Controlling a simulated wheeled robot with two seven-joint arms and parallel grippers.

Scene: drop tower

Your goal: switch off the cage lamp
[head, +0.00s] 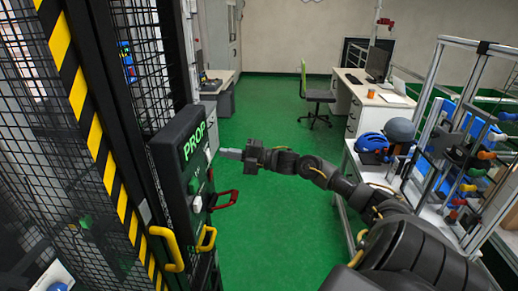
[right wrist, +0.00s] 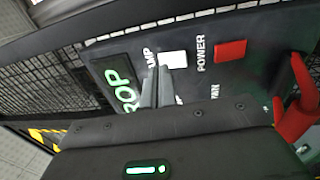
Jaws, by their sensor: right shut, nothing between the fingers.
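The dark control box (head: 172,165) with a green-lit word hangs on the cage front in the head view. Its panel (right wrist: 205,85) fills much of the right wrist view. A white switch (right wrist: 173,59) sits beside lettering that reads "AMP", its start hidden. A red switch (right wrist: 230,50) sits by "POWER". My right gripper (head: 232,154) is shut and empty, pointing left at the panel. In the right wrist view its fingertips (right wrist: 163,72) are at the white switch's edge; I cannot tell whether they touch. The cage lamp is not clearly visible. My left gripper is out of view.
The black mesh cage (head: 55,170) with a striped post fills the left. A red handle (head: 224,200) juts from the box, also at right in the wrist view (right wrist: 300,100). Yellow handles (head: 168,248) sit below. A cluttered workbench (head: 375,175) stands right. Green floor between is open.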

